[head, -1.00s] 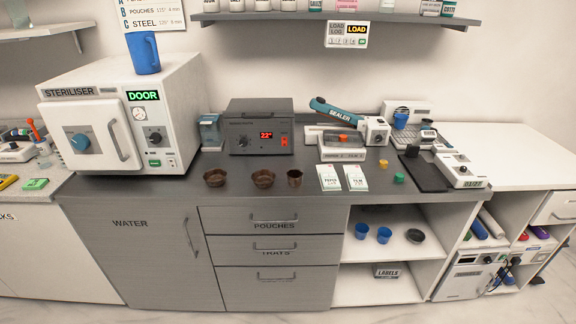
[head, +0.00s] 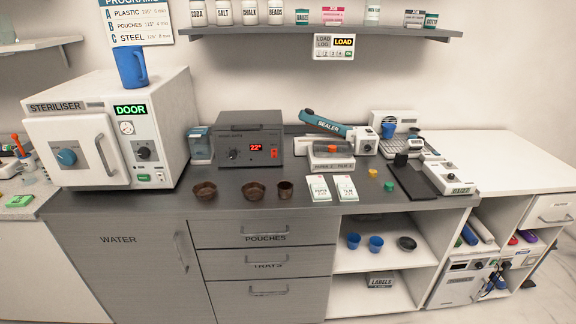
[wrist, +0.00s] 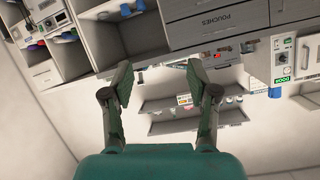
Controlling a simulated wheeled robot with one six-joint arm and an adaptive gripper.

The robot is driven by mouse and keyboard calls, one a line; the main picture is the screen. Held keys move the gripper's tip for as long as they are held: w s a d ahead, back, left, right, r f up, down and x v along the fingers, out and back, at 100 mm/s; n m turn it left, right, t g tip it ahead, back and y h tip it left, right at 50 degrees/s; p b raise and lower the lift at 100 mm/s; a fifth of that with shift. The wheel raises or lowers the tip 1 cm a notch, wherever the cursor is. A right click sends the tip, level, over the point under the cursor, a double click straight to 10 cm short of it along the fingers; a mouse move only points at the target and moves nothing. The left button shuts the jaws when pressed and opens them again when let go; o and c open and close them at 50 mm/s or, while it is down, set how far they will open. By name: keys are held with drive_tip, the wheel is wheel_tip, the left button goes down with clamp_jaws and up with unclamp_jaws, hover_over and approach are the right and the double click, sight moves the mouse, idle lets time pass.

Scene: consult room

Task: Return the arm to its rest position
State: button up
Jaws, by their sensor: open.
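My gripper (wrist: 158,84) shows in the wrist view with its two fingers spread apart and nothing between them. The wrist picture is upside down, with the counter and drawers at the top and the wall shelf (wrist: 185,105) beyond the fingers. The gripper is in the air, apart from the furniture. My arm does not show in the head view.
The grey counter (head: 330,205) holds the steriliser (head: 110,130) with a blue jug (head: 131,68) on top, a dark heater box (head: 250,148), brown bowls (head: 254,191) and the sealer (head: 330,123). Open shelves (head: 375,265) hold blue cups. A wall shelf (head: 320,32) carries several jars.

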drive_tip(key=s+r+n+t, duration=0.1)
drive_tip(key=s+r+n, duration=0.2)
drive_tip(key=s+r, duration=0.2)
wheel_tip(320, 180, up, 3)
drive_tip(key=shift+a+r, duration=0.1)
drive_tip(key=shift+a, duration=0.05)
idle(0.6)
